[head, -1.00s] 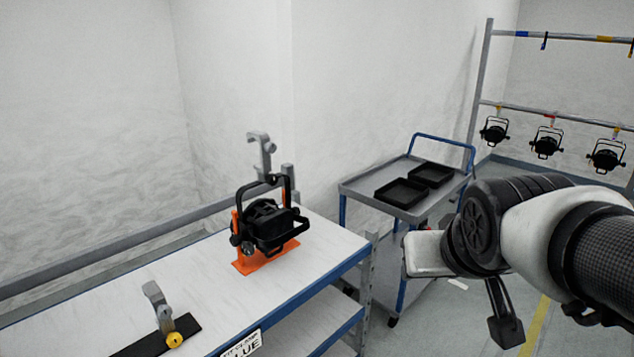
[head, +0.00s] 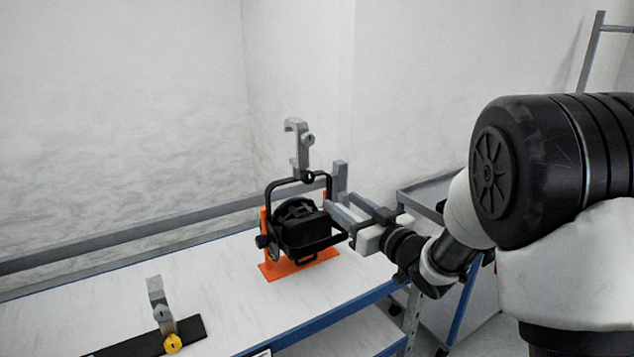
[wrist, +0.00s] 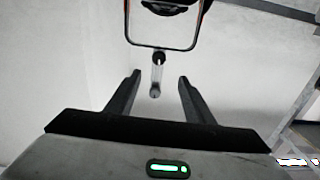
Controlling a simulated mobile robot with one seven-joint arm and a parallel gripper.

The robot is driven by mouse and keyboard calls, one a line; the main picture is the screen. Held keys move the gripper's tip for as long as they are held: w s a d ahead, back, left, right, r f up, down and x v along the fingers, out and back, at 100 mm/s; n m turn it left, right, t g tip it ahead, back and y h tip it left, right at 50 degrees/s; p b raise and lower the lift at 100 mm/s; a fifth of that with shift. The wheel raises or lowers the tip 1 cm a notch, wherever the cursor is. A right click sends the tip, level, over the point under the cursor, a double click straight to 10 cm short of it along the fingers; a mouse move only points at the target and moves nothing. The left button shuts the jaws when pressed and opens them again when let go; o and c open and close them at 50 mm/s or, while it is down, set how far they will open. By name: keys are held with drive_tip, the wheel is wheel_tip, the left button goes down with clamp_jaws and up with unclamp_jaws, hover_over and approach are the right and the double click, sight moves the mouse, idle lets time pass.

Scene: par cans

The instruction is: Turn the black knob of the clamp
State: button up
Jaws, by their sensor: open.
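A grey hook clamp (head: 296,145) stands upright on top of the black yoke (head: 270,200) of a par can. A small black knob (head: 308,178) shows at the clamp's foot, where it meets the yoke. The black par can (head: 298,225) sits in an orange stand (head: 284,269) on the bench. My gripper (head: 333,205) is open and empty, just right of the yoke and lower than the clamp. In the wrist view the clamp (wrist: 156,75) appears in the gap between my fingertips (wrist: 158,77), apart from both.
The white bench (head: 220,290) has a blue edge. A grey rail (head: 130,237) runs behind. A grey cart (head: 425,195) stands behind my arm.

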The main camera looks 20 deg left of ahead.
sight(310, 179)
drive_tip(key=p+x, duration=0.1)
drive_tip(key=x, duration=1.3)
drive_tip(key=shift+w+p, duration=0.2)
drive_tip(key=shift+p, duration=0.15)
drive_tip(key=c, duration=1.1)
drive_tip(key=shift+o, duration=0.2)
drive_tip(key=shift+f+b, duration=0.1)
drive_tip(key=shift+b, duration=0.45)
